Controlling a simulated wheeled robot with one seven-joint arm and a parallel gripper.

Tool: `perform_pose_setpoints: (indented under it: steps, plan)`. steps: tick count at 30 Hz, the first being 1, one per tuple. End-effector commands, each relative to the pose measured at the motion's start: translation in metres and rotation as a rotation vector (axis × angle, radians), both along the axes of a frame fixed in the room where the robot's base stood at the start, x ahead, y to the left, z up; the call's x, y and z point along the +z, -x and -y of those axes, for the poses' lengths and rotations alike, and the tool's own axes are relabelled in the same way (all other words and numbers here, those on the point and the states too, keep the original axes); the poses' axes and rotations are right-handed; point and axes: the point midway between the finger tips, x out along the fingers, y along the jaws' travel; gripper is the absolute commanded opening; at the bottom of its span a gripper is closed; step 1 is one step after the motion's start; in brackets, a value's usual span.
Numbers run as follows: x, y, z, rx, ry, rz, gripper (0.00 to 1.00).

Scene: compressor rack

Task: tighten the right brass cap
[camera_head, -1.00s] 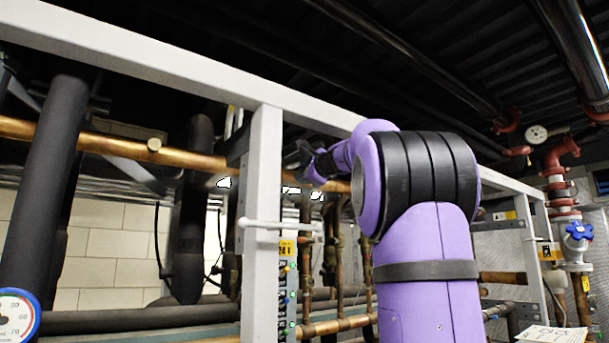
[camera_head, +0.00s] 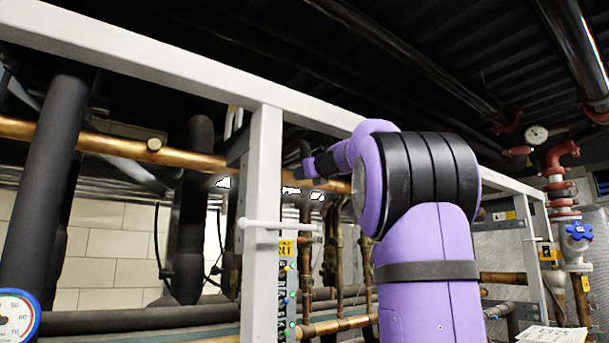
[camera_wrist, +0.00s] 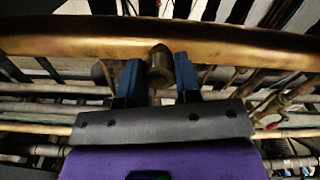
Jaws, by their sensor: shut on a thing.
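The right brass cap (camera_wrist: 160,68) shows in the wrist view as a dull, dark stub on the front of a horizontal copper pipe (camera_wrist: 230,45). My gripper (camera_wrist: 157,75) has its two blue fingers on either side of the cap, shut on it. In the head view my gripper (camera_head: 308,168) is small and dark against the copper pipe (camera_head: 205,161), just right of a white post, and the right cap cannot be made out there. Another brass cap (camera_head: 154,144) sits farther left on the same pipe, with nothing touching it.
A white upright post (camera_head: 265,190) and white top beam (camera_head: 170,62) frame the rack near my arm. Dark insulated pipes (camera_head: 190,215) stand behind. Thin copper pipes (camera_head: 305,250) run below my gripper. A blue-handled valve (camera_head: 579,232) stands far right.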

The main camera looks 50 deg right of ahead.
Motion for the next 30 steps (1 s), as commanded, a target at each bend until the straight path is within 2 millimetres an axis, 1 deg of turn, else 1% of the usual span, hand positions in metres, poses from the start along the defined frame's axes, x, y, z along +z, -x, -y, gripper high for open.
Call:
perform_pose_setpoints:
  steps: [1, 6, 15, 21, 30]
  plan:
    - [-0.0026, -0.0009, 0.0006, 0.001, -0.041, 0.004, 0.07]
    - [-0.0027, -0.0008, 0.0008, 0.001, -0.187, 0.039, 0.07]
    - [-0.0028, -0.0009, 0.0009, 0.001, -0.379, 0.085, 0.07]
    - [-0.003, -0.0007, 0.0012, 0.0, -0.45, 0.102, 0.07]
    - [-0.0029, -0.0007, 0.0013, 0.0, -0.482, 0.11, 0.07]
